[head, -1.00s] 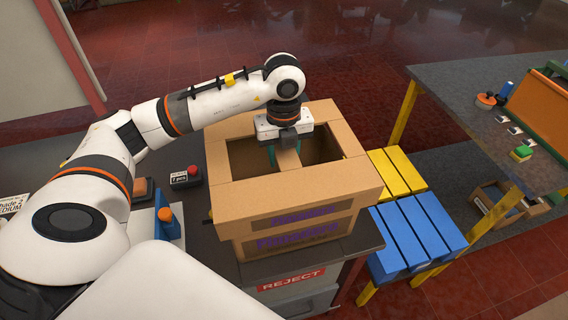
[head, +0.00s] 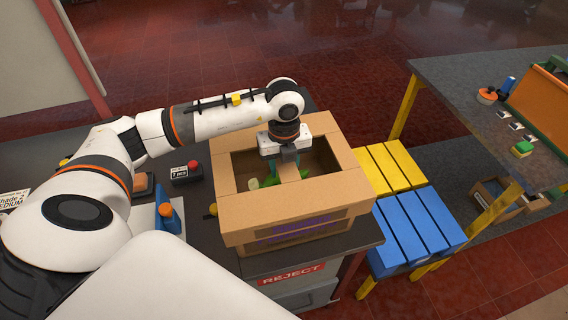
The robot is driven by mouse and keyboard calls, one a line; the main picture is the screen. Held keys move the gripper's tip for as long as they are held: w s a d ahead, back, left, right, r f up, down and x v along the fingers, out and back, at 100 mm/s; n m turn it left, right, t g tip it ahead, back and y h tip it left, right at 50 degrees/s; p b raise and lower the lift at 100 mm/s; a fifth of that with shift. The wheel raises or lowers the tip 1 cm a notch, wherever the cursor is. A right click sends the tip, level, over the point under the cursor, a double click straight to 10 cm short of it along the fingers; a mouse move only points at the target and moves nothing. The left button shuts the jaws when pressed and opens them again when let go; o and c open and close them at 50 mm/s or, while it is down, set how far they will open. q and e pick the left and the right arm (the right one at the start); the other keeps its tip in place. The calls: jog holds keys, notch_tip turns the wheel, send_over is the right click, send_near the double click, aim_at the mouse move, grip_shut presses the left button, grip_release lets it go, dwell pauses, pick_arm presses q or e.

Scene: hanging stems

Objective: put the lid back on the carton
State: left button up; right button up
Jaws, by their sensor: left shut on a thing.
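The lid (head: 283,206) is a brown cardboard frame with two large openings and a strip across its middle. It is over the top of the carton (head: 305,238), whose front with purple lettering shows below the lid's front edge. I cannot tell whether the lid rests fully down on the carton. My left gripper (head: 289,166) points down, shut on the lid's middle strip; its fingertips are partly hidden. Green contents (head: 267,180) show through the openings. My right gripper is not in view.
The carton stands on a dark table (head: 200,200) with a red-button box (head: 187,173) to its left. A slatted blue and yellow stand (head: 415,230) is close on the right. A grey shelf (head: 455,85) with small items is farther right.

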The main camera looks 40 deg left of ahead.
pick_arm(q)
jog(key=shift+f, duration=0.2)
jog(key=o, duration=1.2)
jog(key=shift+r+p, duration=0.55)
jog(key=shift+r, duration=0.05)
notch_tip(320, 180, up, 11)
jog(key=b, duration=0.3)
jog(key=shift+f, duration=0.1)
jog(key=shift+r, duration=0.65)
jog(key=shift+f, duration=0.1)
